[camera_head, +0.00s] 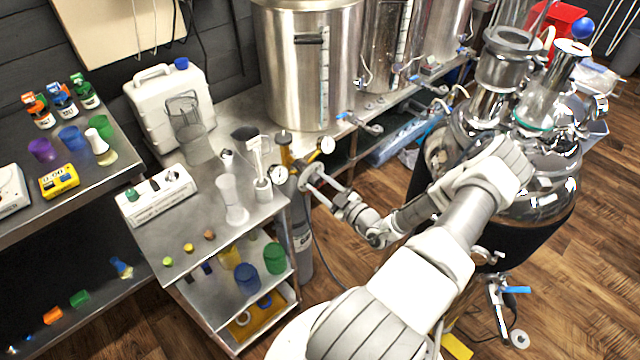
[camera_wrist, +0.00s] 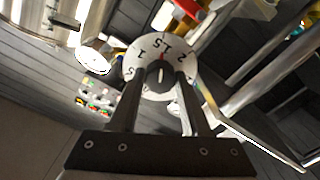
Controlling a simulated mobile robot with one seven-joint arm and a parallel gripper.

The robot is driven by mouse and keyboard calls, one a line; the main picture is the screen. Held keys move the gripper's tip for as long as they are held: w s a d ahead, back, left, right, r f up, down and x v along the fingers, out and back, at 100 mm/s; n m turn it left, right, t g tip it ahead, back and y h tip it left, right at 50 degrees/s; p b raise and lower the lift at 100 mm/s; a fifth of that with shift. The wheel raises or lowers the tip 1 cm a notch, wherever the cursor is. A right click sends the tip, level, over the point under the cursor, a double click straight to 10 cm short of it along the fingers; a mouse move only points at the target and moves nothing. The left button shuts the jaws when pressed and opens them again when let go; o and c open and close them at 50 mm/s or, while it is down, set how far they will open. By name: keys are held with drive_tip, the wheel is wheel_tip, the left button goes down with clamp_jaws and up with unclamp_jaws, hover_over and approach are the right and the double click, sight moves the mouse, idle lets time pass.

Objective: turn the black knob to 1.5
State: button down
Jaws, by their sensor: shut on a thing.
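The black knob (camera_wrist: 159,73) is at the middle of a round white dial (camera_wrist: 160,92) in the wrist view. The dial carries the marks 1, 1.5 and 2 along its top, with 1.5 at the top centre. A short red mark shows just above the knob, close under 1.5; its exact reading is too small to be sure of. My gripper (camera_wrist: 160,76) has one dark finger on each side of the knob and is shut on it. In the head view, my gripper (camera_head: 322,184) reaches the regulator on the gas cylinder (camera_head: 300,235); the knob itself is hidden or too small there.
Two gauges, one upper right (camera_head: 327,145) and one lower left (camera_head: 279,175), sit close to my gripper. A steel bench (camera_head: 205,235) with glassware stands left. Large steel kettles (camera_head: 305,70) are behind, and a rounded steel vessel (camera_head: 540,205) is on the right.

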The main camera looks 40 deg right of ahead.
drive_tip(key=shift+c, duration=1.8)
unclamp_jaws()
drive_tip(key=shift+s, duration=0.1)
drive_tip(key=s+d, duration=0.1)
drive_tip(key=s, duration=1.6)
drive_tip(key=shift+d, duration=0.2)
drive_tip(key=shift+s, duration=0.1)
